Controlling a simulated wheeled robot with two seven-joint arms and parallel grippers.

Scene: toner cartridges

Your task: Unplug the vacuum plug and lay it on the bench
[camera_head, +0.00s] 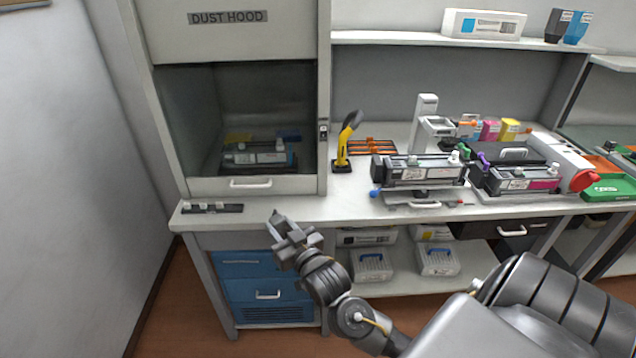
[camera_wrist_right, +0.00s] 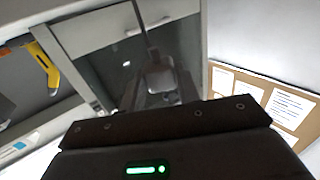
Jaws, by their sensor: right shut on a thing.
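My right gripper (camera_head: 278,222) is in front of the bench's front edge, below the dust hood and right of a dark strip (camera_head: 228,208) with pale pieces on it. It is shut on a small dark thing at its tip, which I take for the vacuum plug. In the right wrist view a grey block with a thin dark line rising from it, apparently the plug (camera_wrist_right: 160,78) and its cord, shows beyond the gripper's dark body. The gripper hides most of its grip. The bench (camera_head: 262,210) has a pale top. My left gripper is not in view.
The dust hood (camera_head: 230,18) stands behind, with a cartridge (camera_head: 258,157) inside. A yellow and black tool (camera_head: 345,145) stands right of it, then printer cartridges (camera_head: 418,170). A blue cabinet (camera_head: 240,266) is below the bench. The bench front between strip and tool is clear.

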